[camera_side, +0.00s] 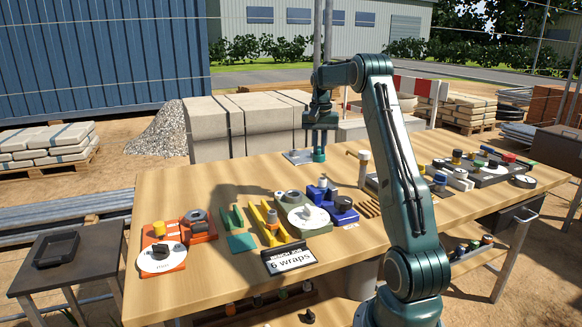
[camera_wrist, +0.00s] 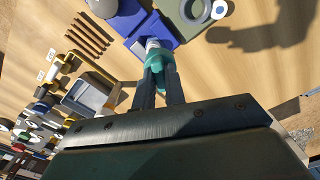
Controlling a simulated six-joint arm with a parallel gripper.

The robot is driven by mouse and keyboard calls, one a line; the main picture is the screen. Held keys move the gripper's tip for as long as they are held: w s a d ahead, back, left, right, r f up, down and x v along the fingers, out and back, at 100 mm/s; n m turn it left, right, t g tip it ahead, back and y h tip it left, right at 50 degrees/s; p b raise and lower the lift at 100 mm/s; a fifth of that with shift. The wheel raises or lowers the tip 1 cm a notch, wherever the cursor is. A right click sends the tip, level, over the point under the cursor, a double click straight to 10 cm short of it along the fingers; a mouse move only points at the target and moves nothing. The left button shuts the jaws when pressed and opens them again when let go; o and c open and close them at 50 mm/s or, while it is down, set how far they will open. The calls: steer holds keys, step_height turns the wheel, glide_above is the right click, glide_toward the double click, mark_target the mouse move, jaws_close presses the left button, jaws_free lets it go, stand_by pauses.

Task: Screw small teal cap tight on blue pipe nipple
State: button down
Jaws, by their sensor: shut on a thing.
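My gripper (camera_side: 320,140) points down over the far part of the table, shut on a small teal cap (camera_side: 319,154). In the wrist view the teal cap (camera_wrist: 157,60) sits between the two fingertips (camera_wrist: 160,82). The blue fixture (camera_side: 342,204) stands nearer the front, with a pale upright stub (camera_side: 322,183), likely the pipe nipple. In the side view the cap is apart from this stub, with a gap between them. In the wrist view the cap overlaps the blue fixture (camera_wrist: 150,27) along the line of sight, partly covering the stub (camera_wrist: 152,43).
Left of the blue fixture stand a green-grey fixture with a white disc (camera_side: 303,216), a yellow fixture (camera_side: 267,224) and an orange fixture (camera_side: 162,256). A sign reading "6 wraps" (camera_side: 291,260) is at the front. Brown strips (camera_side: 368,208) and crowded trays (camera_side: 485,172) lie to the right.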

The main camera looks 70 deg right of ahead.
mark_target(323, 160)
steer(key=shift+s+d+r, duration=0.2)
steer(key=shift+s+d, duration=0.35)
steer(key=shift+s, duration=0.1)
steer(key=shift+f, duration=0.1)
steer(key=shift+f, duration=2.8)
steer(key=shift+f, duration=1.2)
steer(key=m, duration=0.7)
steer(key=shift+f, duration=0.1)
steer(key=shift+m, duration=0.6)
